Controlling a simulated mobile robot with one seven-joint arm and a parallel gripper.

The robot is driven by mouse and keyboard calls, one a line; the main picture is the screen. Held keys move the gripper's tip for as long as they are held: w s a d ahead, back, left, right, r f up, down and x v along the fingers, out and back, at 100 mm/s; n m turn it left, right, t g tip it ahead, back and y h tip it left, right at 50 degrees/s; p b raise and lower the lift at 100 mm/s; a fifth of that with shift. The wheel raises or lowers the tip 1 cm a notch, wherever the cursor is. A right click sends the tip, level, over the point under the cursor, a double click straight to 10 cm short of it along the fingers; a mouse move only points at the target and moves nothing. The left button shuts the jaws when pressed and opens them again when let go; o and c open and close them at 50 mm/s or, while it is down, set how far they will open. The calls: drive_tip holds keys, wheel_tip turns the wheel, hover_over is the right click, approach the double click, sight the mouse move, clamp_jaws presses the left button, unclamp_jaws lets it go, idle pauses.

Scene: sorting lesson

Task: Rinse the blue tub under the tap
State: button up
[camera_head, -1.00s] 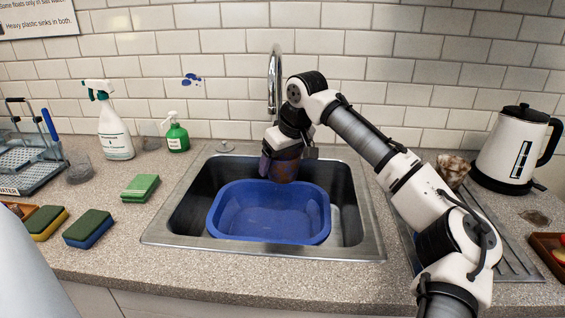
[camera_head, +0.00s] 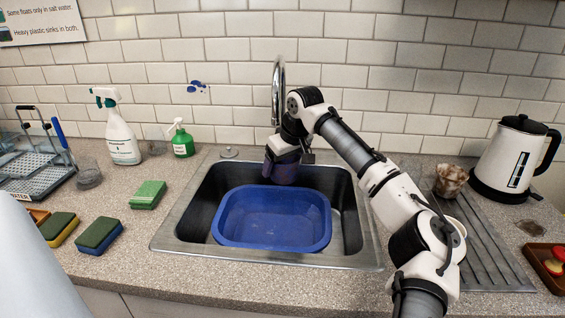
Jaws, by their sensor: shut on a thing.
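The blue tub (camera_head: 270,218) sits upright in the steel sink basin (camera_head: 190,208), its wide mouth facing up. No water stream shows. My gripper (camera_head: 281,180) points down at the middle of the tub's far rim and is shut on the tub there. Its fingertips are hard to make out against the dark basin. The chrome tap (camera_head: 278,85) rises behind my gripper and arm; its lower part is hidden by them.
A green soap bottle (camera_head: 181,140), a spray bottle (camera_head: 121,135) and sponges (camera_head: 98,235) stand or lie left of the sink. A kettle (camera_head: 512,160) and a patterned cup (camera_head: 450,180) are on the right, by the ribbed drainboard (camera_head: 490,250).

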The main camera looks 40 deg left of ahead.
sight(286, 180)
drive_tip(key=shift+w+d, duration=0.1)
drive_tip(key=shift+d, duration=0.05)
drive_tip(key=shift+w+d+p, duration=0.3)
drive_tip(key=shift+d+p, duration=0.05)
drive_tip(key=shift+p, duration=0.2)
drive_tip(key=shift+s+a, duration=0.1)
drive_tip(key=shift+s+a+p, duration=0.35)
drive_tip(key=shift+a+p, duration=0.05)
drive_tip(key=shift+d, duration=0.1)
drive_tip(key=shift+s+d+b, duration=0.9)
drive_tip(key=shift+s+d, duration=1.8)
drive_tip(key=shift+s, duration=0.2)
